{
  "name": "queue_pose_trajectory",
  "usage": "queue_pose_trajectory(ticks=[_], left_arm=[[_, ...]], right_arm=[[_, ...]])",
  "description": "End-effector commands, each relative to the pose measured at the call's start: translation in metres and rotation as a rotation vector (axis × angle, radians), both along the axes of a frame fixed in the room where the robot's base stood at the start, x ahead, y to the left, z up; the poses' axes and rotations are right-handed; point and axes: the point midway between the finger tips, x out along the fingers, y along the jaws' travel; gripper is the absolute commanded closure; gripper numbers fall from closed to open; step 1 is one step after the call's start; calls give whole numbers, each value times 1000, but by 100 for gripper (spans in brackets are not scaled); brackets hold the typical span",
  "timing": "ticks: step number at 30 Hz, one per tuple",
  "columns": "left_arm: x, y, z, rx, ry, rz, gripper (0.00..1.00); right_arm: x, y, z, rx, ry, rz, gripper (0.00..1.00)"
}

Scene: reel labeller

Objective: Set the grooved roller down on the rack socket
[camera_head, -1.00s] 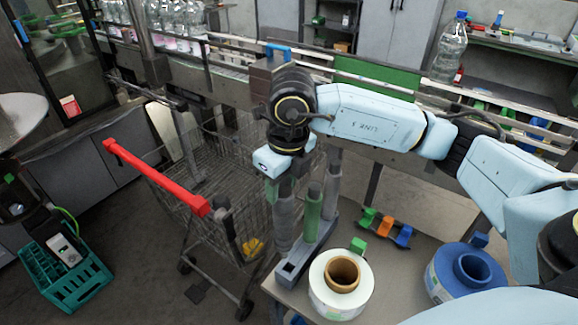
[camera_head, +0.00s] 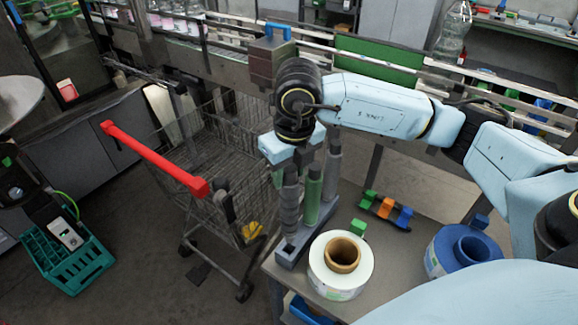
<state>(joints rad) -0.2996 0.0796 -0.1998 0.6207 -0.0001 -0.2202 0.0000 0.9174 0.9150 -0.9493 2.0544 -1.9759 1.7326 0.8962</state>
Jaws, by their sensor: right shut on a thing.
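My right gripper (camera_head: 290,166) comes down from above and is shut on the grooved roller (camera_head: 290,206). The roller is grey, ringed and upright. Its lower end is over the near end of the grey rack (camera_head: 291,253), at the socket there. I cannot tell whether it touches the rack or is seated. A green roller (camera_head: 312,196) and another grey roller (camera_head: 332,172) stand upright in the rack behind it. The roller's top is partly hidden by the gripper. My left gripper is not in view.
A white label reel (camera_head: 325,281) stands right of the rack, with a blue reel (camera_head: 450,252) farther right. Green, orange and blue clips (camera_head: 384,208) lie behind. A shopping cart with a red handle (camera_head: 150,157) stands left of the table. A conveyor runs behind.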

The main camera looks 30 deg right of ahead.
Motion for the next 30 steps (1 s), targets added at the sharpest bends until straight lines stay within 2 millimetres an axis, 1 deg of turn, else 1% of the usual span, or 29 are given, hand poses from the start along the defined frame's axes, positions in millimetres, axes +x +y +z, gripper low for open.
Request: queue_pose_trajectory(ticks=[12,30], left_arm=[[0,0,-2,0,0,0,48],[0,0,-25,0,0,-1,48]], right_arm=[[0,0,-2,0,-1,0,100],[0,0,-26,1,-1,1,100]])
